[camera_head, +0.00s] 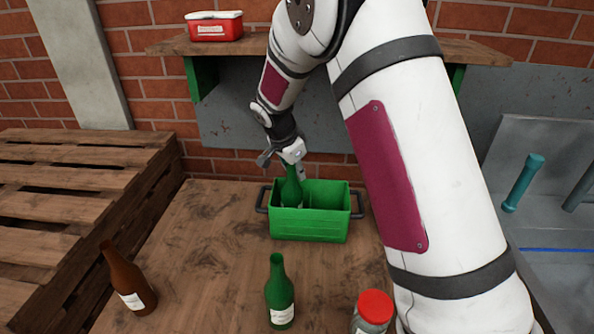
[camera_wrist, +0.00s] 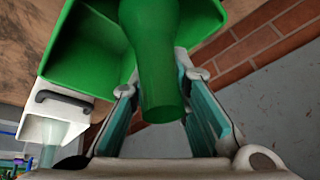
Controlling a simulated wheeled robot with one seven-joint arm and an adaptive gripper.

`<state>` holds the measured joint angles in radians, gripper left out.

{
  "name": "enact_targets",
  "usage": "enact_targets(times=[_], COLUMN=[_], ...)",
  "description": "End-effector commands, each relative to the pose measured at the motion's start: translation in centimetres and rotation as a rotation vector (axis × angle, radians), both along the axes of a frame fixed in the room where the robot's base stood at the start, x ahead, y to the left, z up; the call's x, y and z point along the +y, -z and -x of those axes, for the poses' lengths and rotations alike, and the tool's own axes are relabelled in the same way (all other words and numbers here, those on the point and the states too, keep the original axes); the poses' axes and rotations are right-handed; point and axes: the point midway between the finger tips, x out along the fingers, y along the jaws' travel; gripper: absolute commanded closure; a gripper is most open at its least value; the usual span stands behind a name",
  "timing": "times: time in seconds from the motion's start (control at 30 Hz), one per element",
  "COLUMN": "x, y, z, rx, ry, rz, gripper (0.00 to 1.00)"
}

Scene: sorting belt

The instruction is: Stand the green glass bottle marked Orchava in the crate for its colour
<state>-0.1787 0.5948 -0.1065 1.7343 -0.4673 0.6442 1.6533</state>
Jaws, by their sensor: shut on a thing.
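A green glass bottle (camera_head: 291,190) stands roughly upright inside the left part of the green crate (camera_head: 310,227). My gripper (camera_head: 291,157) is at the bottle's neck, shut on it, above the crate. In the wrist view the bottle (camera_wrist: 155,50) runs between the two teal-padded fingers, with the green crate (camera_wrist: 75,60) around its lower part. Its label is hidden, so I cannot read a name. I cannot tell whether its base touches the crate floor. A second green bottle (camera_head: 279,292) with a white label, too small to read, stands at the table's front.
A brown bottle (camera_head: 128,278) stands at the front left, and a red-lidded jar (camera_head: 374,309) at the front. A pale container (camera_wrist: 50,128) with a dark handle is beside the crate. A shelf (camera_head: 400,47) with a red cooler (camera_head: 214,26) is above. The table's left middle is clear.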

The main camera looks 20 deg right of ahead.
Motion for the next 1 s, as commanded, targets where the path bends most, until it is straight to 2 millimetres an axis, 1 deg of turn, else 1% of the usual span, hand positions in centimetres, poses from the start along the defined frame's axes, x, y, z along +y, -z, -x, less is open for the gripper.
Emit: enact_targets(times=[0.17,0.2,0.27,0.53,0.67,0.77,0.87,1.0], x=[0.0,0.0,0.0,0.0,0.1,0.5,1.1,2.0], y=[0.3,0.2,0.2,0.2,-0.4,-1.5,-3.2,-5.9], z=[0.0,0.0,0.0,0.0,0.0,0.3,0.7,1.4], rx=[0.0,0.001,0.001,0.0,-0.002,-0.004,-0.005,-0.006], ry=[0.0,0.001,0.001,0.001,-0.001,0.0,-0.002,-0.002], rz=[0.0,0.0,0.0,0.0,-0.001,-0.001,-0.001,-0.001], gripper=[1.0,0.77,0.63,0.63,0.63,0.63,0.63,0.63])
